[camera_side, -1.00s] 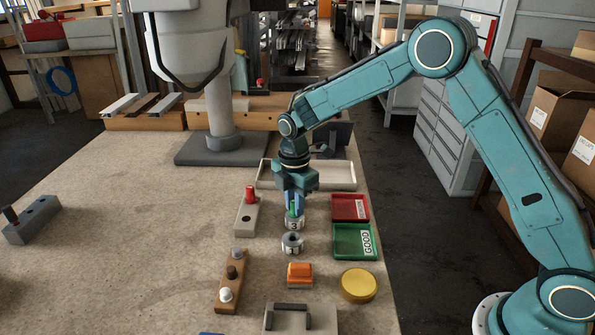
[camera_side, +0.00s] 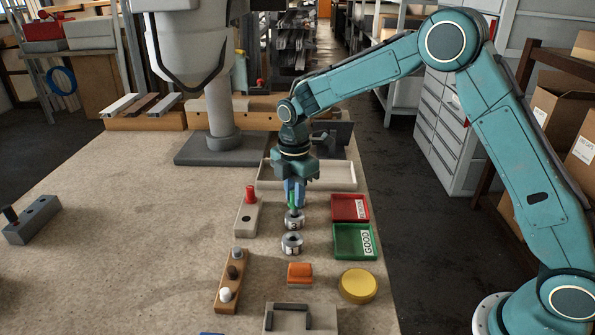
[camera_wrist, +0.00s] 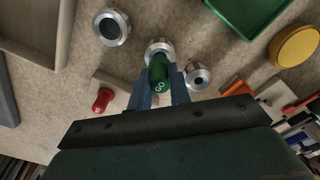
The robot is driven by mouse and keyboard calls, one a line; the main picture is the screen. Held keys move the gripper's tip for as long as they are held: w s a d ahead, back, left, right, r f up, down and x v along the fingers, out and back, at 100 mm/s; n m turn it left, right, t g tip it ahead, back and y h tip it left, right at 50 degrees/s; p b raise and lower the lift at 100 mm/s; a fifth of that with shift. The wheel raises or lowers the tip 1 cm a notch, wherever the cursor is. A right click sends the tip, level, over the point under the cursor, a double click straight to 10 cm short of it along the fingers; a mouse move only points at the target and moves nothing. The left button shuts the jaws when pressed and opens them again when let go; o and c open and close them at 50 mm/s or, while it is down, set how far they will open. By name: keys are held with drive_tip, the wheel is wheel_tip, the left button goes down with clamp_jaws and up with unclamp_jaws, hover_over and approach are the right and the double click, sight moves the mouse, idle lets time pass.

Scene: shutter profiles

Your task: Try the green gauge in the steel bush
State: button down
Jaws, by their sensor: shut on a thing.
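My gripper (camera_side: 294,195) is shut on the green gauge (camera_wrist: 160,76), which is marked GO and held upright. In the side view the gauge (camera_side: 292,203) is mostly hidden between the fingers, its lower end over the steel bush numbered 3 (camera_side: 294,223). That bush, in the wrist view (camera_wrist: 158,45), is partly hidden behind the gauge. I cannot tell whether the tip touches it. A second steel bush (camera_side: 292,244) stands nearer the side camera. A third bush (camera_wrist: 111,27) with a wide bore shows only in the wrist view.
A red gauge (camera_side: 250,193) stands in a pale block (camera_side: 245,219) left of the bushes. A red tray (camera_side: 351,218) and green GOOD tray (camera_side: 341,243) lie to the right. An orange block (camera_side: 300,273) and yellow disc (camera_side: 357,286) are nearer. The table's left middle is clear.

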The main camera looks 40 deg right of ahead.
drive_tip(key=shift+r, duration=1)
drive_tip(key=shift+r, duration=0.35)
drive_tip(key=shift+r, duration=0.65)
